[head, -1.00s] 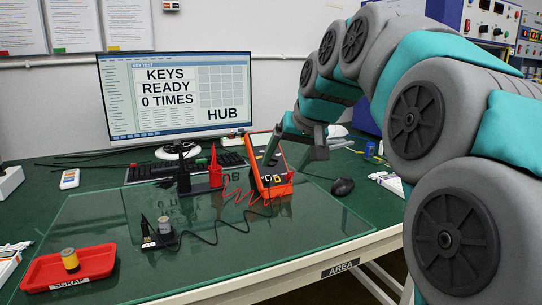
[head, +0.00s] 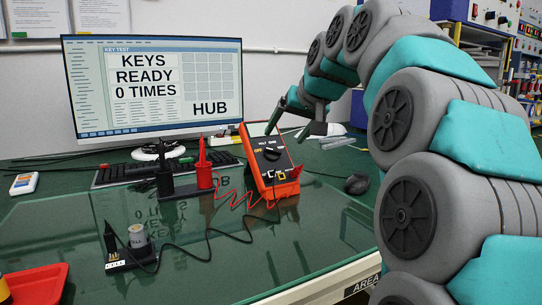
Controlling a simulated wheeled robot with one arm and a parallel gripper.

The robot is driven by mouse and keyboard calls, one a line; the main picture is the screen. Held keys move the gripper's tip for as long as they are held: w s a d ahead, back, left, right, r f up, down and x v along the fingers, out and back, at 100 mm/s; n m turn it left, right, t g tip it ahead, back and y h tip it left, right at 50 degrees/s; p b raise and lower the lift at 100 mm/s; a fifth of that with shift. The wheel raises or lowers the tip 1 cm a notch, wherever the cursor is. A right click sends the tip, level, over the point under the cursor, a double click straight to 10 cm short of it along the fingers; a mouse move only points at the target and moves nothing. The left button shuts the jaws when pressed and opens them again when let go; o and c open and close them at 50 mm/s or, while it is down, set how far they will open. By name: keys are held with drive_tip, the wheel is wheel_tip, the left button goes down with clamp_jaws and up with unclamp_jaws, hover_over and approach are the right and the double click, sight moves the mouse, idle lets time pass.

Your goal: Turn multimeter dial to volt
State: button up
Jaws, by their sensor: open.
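The orange multimeter (head: 268,165) stands tilted back on the table, right of the keyboard. Its dark face carries a black dial (head: 271,154) with small lettering above it; I cannot make out exactly which mark the dial points to. Red and black leads are plugged in near its lower edge. My gripper (head: 290,125) is open and empty, just above and to the right of the multimeter's upper part in the picture. One finger lies close to its top right edge; I cannot tell whether they touch.
Red and black probes stand in a holder (head: 180,192) left of the multimeter. A monitor (head: 155,88) and keyboard (head: 130,174) are behind. A cell stand (head: 130,255) and red tray (head: 40,285) are at front left. A mouse (head: 357,184) lies at right.

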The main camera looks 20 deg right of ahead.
sight(274, 150)
drive_tip(key=x, duration=0.7)
drive_tip(key=shift+w+f, duration=0.15)
drive_tip(key=shift+w, duration=0.05)
clamp_jaws()
idle(0.5)
